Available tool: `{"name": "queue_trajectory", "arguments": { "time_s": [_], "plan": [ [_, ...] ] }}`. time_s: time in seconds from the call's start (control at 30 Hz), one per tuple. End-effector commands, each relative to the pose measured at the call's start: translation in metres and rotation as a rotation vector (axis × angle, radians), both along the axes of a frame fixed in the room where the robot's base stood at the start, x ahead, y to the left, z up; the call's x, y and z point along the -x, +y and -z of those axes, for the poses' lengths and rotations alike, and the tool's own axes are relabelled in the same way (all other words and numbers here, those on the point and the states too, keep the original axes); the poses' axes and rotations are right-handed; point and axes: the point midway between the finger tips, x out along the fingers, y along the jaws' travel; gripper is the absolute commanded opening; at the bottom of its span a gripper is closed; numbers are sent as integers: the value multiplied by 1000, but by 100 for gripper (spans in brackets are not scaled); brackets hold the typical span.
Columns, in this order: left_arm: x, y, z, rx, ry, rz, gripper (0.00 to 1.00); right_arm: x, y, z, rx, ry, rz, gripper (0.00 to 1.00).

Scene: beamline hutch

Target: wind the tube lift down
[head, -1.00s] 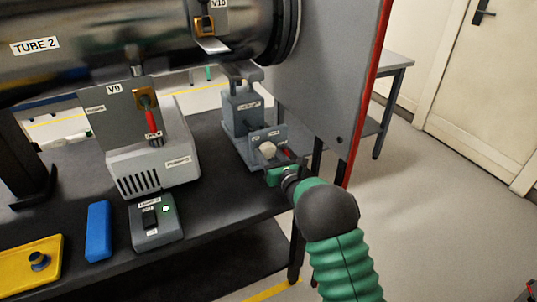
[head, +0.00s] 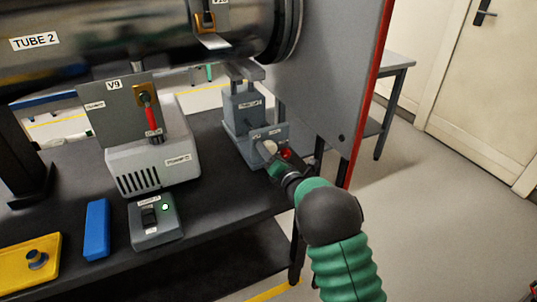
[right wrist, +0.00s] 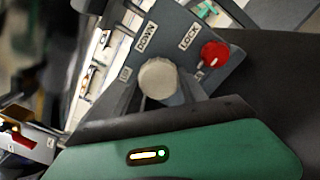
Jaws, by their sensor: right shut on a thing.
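The tube lift (head: 243,110) is a grey-blue block on the black bench, under the right end of the steel tube marked TUBE 2 (head: 120,45). Its front panel carries a pale round knob (right wrist: 158,78), beside a DOWN label, and a red knob (right wrist: 215,53) beside a LOCK label. My right gripper (head: 273,160) is at this panel, shut on the pale knob; its green body fills the bottom of the right wrist view. In the head view the gripper partly covers the panel. I cannot tell whether the lift's top touches the tube. My left gripper is not in view.
A grey pump box (head: 155,160) with the V9 plate (head: 118,108) stands left of the lift. A switch box (head: 155,222), a blue block (head: 96,230) and a yellow box (head: 30,262) sit along the bench front. A red-edged grey panel (head: 325,90) rises close on the right.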

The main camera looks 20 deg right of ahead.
Motion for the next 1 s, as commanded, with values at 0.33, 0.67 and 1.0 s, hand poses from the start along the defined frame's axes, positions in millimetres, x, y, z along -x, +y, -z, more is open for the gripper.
{"name": "queue_trajectory", "arguments": {
  "time_s": [0.33, 0.67, 1.0],
  "plan": [
    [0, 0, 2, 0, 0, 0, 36, 0, -2, -1, -327, 26, 6, 9],
    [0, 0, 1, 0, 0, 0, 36, 0, -2, -2, -640, 51, 6, 9],
    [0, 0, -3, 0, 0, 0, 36, 1, -3, -3, -962, 76, 9, 9]
  ]
}}
